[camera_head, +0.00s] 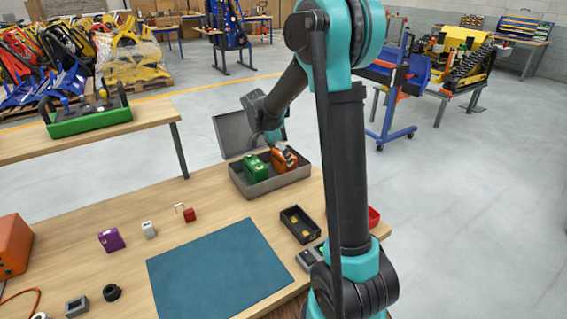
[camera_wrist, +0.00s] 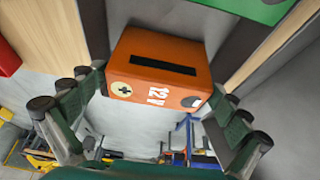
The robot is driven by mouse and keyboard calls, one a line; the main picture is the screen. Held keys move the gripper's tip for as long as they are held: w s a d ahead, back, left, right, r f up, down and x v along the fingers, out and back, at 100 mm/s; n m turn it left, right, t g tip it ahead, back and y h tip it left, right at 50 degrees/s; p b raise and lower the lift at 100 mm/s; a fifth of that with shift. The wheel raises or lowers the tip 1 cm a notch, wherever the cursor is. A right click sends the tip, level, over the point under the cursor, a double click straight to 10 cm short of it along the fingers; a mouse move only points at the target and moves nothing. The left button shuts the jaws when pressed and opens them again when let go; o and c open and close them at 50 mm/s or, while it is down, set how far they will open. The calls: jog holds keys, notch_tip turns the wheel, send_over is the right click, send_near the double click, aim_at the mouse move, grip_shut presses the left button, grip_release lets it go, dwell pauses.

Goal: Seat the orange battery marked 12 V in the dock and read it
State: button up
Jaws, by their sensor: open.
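The orange battery (camera_head: 291,160) stands in an open grey case (camera_head: 270,189), beside a green battery (camera_head: 255,168). In the wrist view the orange battery (camera_wrist: 145,62) shows its "12 V" mark, a plus sign and a dark slot on top. My gripper (camera_wrist: 158,92) is open, with one finger on each side of this battery; I cannot tell whether either touches it. In the head view my gripper (camera_head: 273,140) is over the case and partly hidden by my arm. The green battery (camera_wrist: 245,8) shows at the wrist view's top edge. I cannot tell which thing is the dock.
The case's lid (camera_head: 232,133) stands open behind it. A dark tray (camera_head: 300,225) and a grey device (camera_head: 308,259) lie near my arm. A blue mat (camera_head: 215,270) is bare.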

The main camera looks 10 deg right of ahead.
jog(key=shift+x, duration=1.45)
jog(key=shift+c, duration=0.2)
jog(key=c, duration=1.5)
